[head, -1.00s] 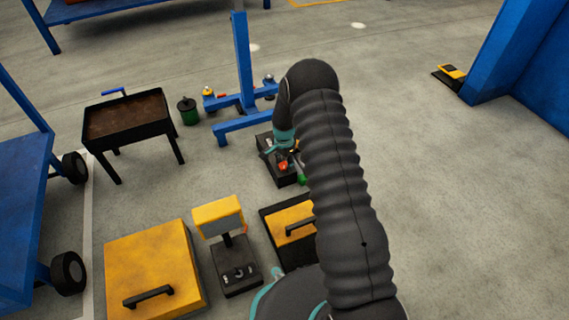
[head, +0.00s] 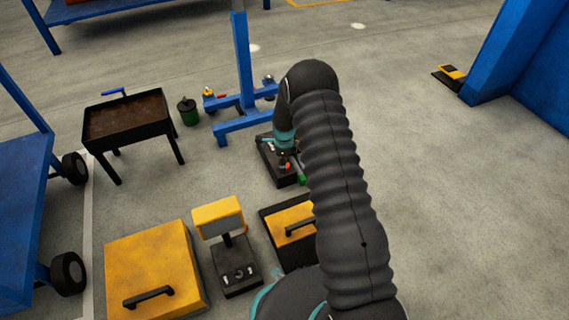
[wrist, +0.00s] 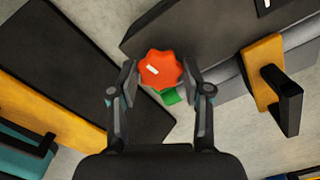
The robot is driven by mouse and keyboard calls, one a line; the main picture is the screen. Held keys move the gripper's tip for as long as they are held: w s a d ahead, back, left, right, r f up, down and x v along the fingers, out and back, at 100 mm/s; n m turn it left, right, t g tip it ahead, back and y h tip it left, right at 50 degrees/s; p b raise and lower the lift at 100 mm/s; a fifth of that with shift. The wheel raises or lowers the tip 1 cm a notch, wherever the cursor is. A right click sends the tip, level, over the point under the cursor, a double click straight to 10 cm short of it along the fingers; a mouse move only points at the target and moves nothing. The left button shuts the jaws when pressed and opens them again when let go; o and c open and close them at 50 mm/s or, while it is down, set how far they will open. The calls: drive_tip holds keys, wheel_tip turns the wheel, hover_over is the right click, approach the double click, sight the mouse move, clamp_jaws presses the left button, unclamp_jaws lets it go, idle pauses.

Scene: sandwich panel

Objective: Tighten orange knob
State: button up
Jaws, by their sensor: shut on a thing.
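The orange knob (wrist: 160,69) is lobed, with a white mark on its face, and sits between my two fingertips in the wrist view. My gripper (wrist: 160,78) is shut on it, with one finger against each side. In the head view my gripper (head: 286,154) points down over the small black panel box (head: 266,155), and only a little of the orange knob (head: 284,165) shows beneath it. A green part (wrist: 171,97) lies just below the knob in the wrist view, partly hidden by it.
A yellow-topped case with a black handle (head: 292,220) stands in front of the panel box. A yellow-hooded device (head: 218,215) and a larger yellow box (head: 150,262) stand to the left. A blue stand (head: 243,75) rises behind. Open floor lies at right.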

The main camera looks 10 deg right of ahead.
drive_tip(key=shift+m, duration=1.1)
drive_tip(key=o, duration=1.1)
drive_tip(key=shift+o, duration=0.2)
wheel_tip(320, 180, up, 12)
